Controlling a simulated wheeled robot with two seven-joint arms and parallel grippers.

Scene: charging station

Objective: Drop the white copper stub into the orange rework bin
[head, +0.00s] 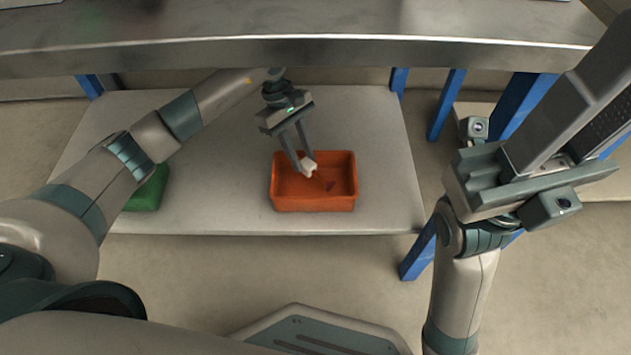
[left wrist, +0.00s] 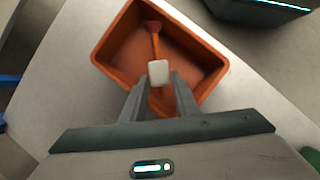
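The white copper stub (head: 309,168) is a small white block between the fingertips of my left gripper (head: 306,165). The left wrist view shows the stub (left wrist: 158,72) pinched between the two fingers. A thin reddish strip with a wider end runs from the block; I cannot tell whether it is joined to it. The orange rework bin (head: 314,205) is an open box on the lower shelf, and the stub is over its inside. The bin's wall also shows in the left wrist view (left wrist: 112,75). My right gripper (head: 535,185) is raised at the right; its fingertips are not clear.
A green bin (head: 148,190) stands at the left, partly behind my left arm. A metal worktop (head: 300,45) overhangs the shelf's back, with blue legs (head: 445,105) at the right.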

